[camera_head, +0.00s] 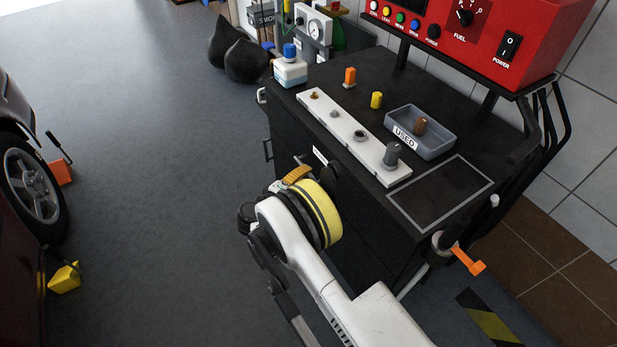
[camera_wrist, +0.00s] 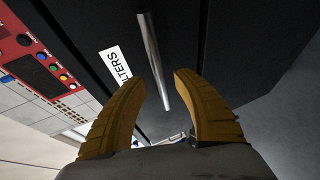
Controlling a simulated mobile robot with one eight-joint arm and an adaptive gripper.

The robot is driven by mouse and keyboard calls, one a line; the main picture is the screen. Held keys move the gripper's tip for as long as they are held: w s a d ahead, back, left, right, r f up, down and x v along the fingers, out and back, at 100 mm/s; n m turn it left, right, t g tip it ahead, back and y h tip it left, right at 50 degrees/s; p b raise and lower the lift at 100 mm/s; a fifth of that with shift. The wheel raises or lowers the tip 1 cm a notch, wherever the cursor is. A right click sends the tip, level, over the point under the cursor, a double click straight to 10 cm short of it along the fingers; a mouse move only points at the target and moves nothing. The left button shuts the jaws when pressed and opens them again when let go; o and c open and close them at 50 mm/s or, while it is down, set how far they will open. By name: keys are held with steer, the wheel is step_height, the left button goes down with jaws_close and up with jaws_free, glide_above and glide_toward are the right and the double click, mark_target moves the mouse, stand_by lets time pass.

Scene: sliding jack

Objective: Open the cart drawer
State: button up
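The black cart (camera_head: 285,125) stands at the middle right in the head view. Its drawer front (camera_wrist: 195,35) fills much of the wrist view and looks flush with the cart. In the wrist view the handle's lower end appears between the fingertips, with no contact visible. In the head view my gripper (camera_head: 297,175) is close to the cart's front, and my wrist hides much of the drawer there.
On the cart top are a white strip (camera_head: 345,131) with fittings, a grey "USED" tray (camera_head: 443,145), a blue-capped bottle (camera_head: 290,70) and small plugs. A red machine (camera_head: 480,40) stands above.

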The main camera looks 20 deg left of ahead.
steer(key=shift+b+x, duration=0.3)
steer(key=shift+x, duration=1.05)
jaws_close()
steer(key=shift+s, duration=0.1)
